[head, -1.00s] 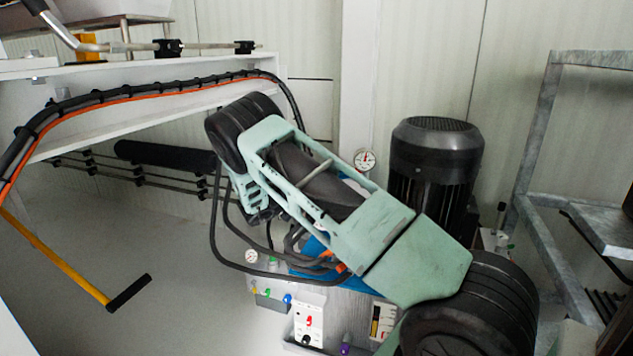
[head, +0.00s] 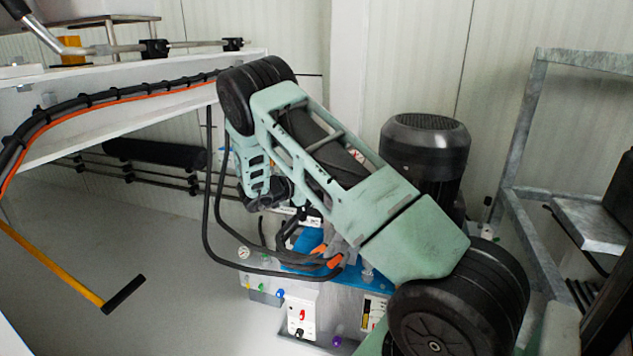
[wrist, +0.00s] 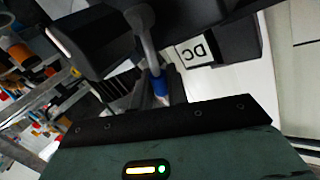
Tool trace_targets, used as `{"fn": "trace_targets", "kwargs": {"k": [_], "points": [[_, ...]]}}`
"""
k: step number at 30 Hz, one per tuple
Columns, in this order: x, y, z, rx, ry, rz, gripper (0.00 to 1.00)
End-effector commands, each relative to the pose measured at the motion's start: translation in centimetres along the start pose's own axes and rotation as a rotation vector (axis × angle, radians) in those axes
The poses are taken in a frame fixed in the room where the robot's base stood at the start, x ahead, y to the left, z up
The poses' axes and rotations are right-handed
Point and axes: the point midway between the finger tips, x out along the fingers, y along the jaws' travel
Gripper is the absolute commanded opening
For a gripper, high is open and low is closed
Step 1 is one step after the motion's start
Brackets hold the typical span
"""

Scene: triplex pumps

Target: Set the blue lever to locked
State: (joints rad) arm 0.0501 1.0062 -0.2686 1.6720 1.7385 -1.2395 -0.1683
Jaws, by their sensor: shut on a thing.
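In the wrist view a grey metal lever with a blue band (wrist: 160,84) runs between the dark fingers of my gripper (wrist: 150,40). My gripper is shut on this lever. Its far end and pivot are hidden behind the fingers, so I cannot tell which setting it is in. In the head view my gripper (head: 290,212) is beyond my green arm, above the blue-topped unit (head: 340,262). The lever itself does not show clearly there.
A control panel with small coloured knobs (head: 302,315) is on the unit's front. A black motor (head: 425,150) stands behind my arm. A grey metal frame (head: 520,130) is at right, and a white beam with cables (head: 130,85) at upper left. A yellow bar (head: 55,265) is at left.

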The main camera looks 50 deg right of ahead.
Motion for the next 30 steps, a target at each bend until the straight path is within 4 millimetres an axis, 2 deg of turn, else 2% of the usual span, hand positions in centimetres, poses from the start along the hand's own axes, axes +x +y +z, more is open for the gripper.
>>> {"fn": "trace_targets", "kwargs": {"k": [7, 8, 9, 17, 20, 23, 30], "points": [[-0.2, 0.1, 0.2, -0.002, -0.004, 0.000, 0.00], [-0.2, 0.1, 0.2, -0.002, -0.004, 0.000, 0.21], [-0.2, 0.1, 0.2, -0.002, -0.004, 0.000, 0.23], [-0.1, 0.0, 0.1, -0.002, -0.002, 0.000, 0.23], [-0.7, 0.0, 0.0, -0.001, -0.003, -0.001, 0.23], [-2.0, -0.1, 0.0, -0.002, -0.002, -0.003, 0.23], [-7.4, -0.1, -0.1, -0.002, -0.004, -0.003, 0.23]]}}
